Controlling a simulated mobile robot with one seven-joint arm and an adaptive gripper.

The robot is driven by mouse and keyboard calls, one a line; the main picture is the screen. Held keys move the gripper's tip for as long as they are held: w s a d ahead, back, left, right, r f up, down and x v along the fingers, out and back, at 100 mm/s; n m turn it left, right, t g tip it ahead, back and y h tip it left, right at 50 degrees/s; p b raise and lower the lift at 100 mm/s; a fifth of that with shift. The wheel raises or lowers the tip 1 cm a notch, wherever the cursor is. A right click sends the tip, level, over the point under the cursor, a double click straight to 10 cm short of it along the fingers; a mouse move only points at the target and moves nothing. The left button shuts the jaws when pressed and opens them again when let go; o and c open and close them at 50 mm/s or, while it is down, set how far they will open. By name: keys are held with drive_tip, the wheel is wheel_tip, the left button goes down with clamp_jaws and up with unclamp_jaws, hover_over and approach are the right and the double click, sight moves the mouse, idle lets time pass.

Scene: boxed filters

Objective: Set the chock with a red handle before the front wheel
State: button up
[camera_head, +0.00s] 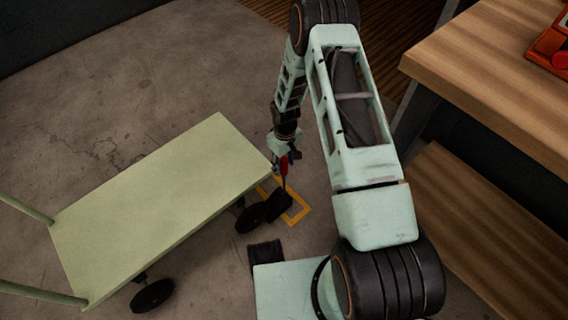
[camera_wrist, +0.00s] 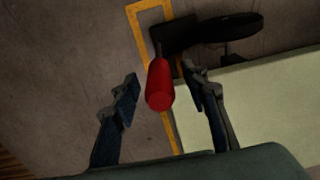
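The black chock (camera_head: 279,205) stands on the floor at the yellow outline, close against the front wheel (camera_head: 250,218) of the cart. Its red handle (camera_head: 284,167) points up toward my gripper (camera_head: 286,158). In the wrist view the red handle (camera_wrist: 160,86) lies between the two fingers of my gripper (camera_wrist: 160,74), with a gap on each side. The fingers are open. The chock body (camera_wrist: 174,39) and the wheel (camera_wrist: 228,27) lie beyond the handle; I cannot tell if they touch.
The pale green cart deck (camera_head: 160,200) fills the left, with another wheel (camera_head: 153,295) at its near side. The yellow floor outline (camera_head: 303,214) surrounds the chock area. A wooden workbench (camera_head: 480,60) stands right, with a red tray (camera_head: 556,45) on it. Floor behind the cart is clear.

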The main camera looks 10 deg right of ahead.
wheel_tip(320, 180, up, 12)
drive_tip(key=shift+d, duration=0.1)
idle(0.5)
